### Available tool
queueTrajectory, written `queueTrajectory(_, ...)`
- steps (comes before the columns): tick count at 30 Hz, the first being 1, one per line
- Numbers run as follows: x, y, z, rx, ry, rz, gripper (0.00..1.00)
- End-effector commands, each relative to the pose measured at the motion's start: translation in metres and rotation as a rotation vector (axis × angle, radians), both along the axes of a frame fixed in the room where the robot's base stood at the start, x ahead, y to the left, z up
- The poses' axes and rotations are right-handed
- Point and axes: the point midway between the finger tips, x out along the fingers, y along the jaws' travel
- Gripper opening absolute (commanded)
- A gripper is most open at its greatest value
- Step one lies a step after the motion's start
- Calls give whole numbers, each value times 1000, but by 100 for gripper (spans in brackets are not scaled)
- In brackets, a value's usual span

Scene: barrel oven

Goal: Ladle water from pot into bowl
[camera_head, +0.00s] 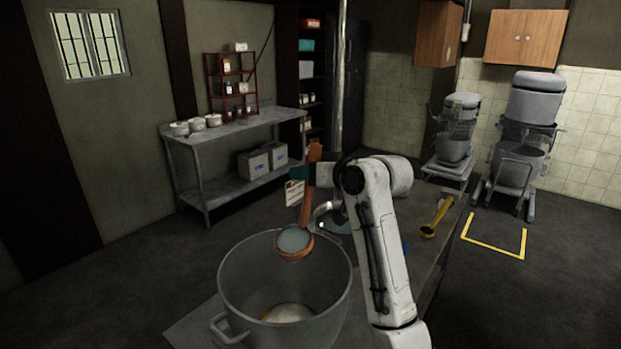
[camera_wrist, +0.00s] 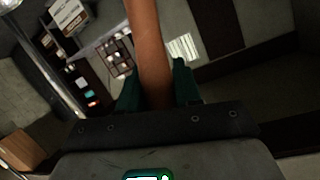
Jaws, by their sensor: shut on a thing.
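A brown-orange ladle (camera_head: 307,205) is held upright, cup down, over the large grey metal pot (camera_head: 243,270). The ladle's cup (camera_head: 294,241) shows a pale grey surface that looks like water. My gripper (camera_head: 302,173) is shut on the ladle's handle near its top. In the wrist view my gripper's teal fingers (camera_wrist: 157,92) close on both sides of the handle (camera_wrist: 148,45). The pot is open, with something pale at its bottom (camera_head: 287,312). A bluish-grey round thing (camera_head: 338,222), possibly the bowl, shows behind the pot, partly hidden by my arm.
A yellow ladle (camera_head: 436,217) lies on the worktable (camera_head: 437,250) right of my arm. A small white card (camera_head: 294,192) stands behind the pot. A metal shelf table (camera_head: 235,131) stands at the back left, and two mixers (camera_head: 520,140) stand at the right.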

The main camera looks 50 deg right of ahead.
Motion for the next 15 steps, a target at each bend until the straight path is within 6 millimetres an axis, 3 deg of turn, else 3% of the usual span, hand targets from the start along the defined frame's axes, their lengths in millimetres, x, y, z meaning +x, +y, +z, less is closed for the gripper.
queueTrajectory(15,-5,43,23,-325,-46,1,0)
